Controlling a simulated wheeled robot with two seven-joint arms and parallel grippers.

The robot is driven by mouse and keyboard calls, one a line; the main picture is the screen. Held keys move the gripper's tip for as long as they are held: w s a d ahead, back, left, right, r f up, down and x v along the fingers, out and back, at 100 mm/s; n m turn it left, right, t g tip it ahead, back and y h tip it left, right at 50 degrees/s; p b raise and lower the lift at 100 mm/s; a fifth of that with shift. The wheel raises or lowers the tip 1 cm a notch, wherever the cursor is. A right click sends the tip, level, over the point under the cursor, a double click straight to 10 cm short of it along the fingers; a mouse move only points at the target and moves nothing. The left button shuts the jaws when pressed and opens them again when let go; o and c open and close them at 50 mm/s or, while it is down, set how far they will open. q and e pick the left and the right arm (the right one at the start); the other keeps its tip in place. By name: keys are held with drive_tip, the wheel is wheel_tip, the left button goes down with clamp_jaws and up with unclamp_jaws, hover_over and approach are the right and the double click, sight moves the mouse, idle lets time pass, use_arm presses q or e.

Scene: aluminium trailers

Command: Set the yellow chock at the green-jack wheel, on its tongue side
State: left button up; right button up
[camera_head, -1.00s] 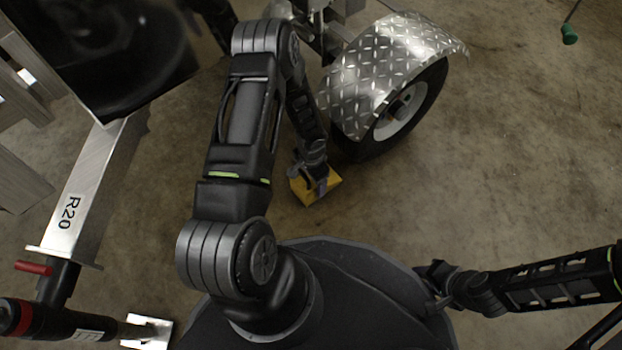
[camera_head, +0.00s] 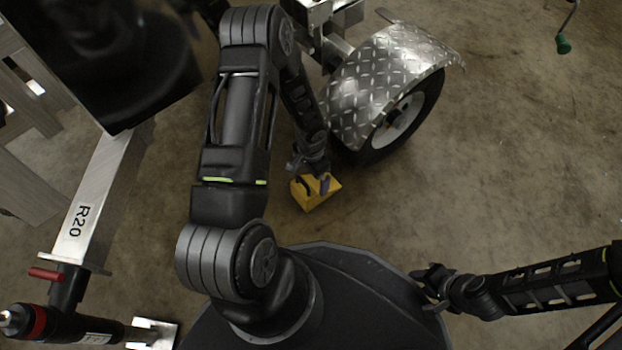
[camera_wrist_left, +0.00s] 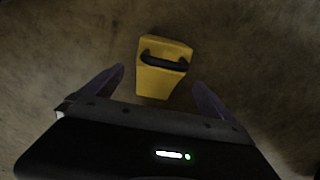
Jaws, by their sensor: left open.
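The yellow chock (camera_head: 316,191), with a black handle, sits on the floor just in front of the wheel (camera_head: 399,122) under the diamond-plate fender, with a small gap seeming to lie between them. It also shows in the left wrist view (camera_wrist_left: 164,70). My left gripper (camera_head: 312,182) is open over the chock; in the wrist view its two fingers (camera_wrist_left: 160,88) stand apart on either side, and the handle shows free between them. My right gripper (camera_head: 428,285) is near my base, away from the chock; its jaws are too small to read.
A green handle (camera_head: 563,44) shows at the top right. Bare concrete lies right of the wheel.

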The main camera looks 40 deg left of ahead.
sight(311, 183)
use_arm(q)
wheel_tip(311, 183, up, 5)
drive_tip(key=shift+p, duration=0.75)
use_arm(e)
drive_tip(key=shift+s+r, duration=0.2)
drive_tip(key=shift+r, duration=0.75)
drive_tip(key=shift+a, duration=0.1)
use_arm(q)
drive_tip(key=s+d+n+h, duration=0.1)
drive_tip(key=s+d+n, duration=0.1)
drive_tip(key=d, duration=0.5)
drive_tip(key=s+d+r+n+t+h, duration=0.1)
drive_tip(key=s+d+n, duration=0.1)
drive_tip(key=s+d, duration=0.3)
drive_tip(key=s+d+n+h, duration=0.1)
drive_tip(key=s+d, duration=0.3)
drive_tip(key=d, duration=0.7)
drive_tip(key=shift+r+n+t+h, duration=0.25)
drive_tip(key=shift+n+t+h, duration=0.05)
drive_tip(key=shift+n, duration=0.1)
drive_tip(key=shift+d, duration=0.1)
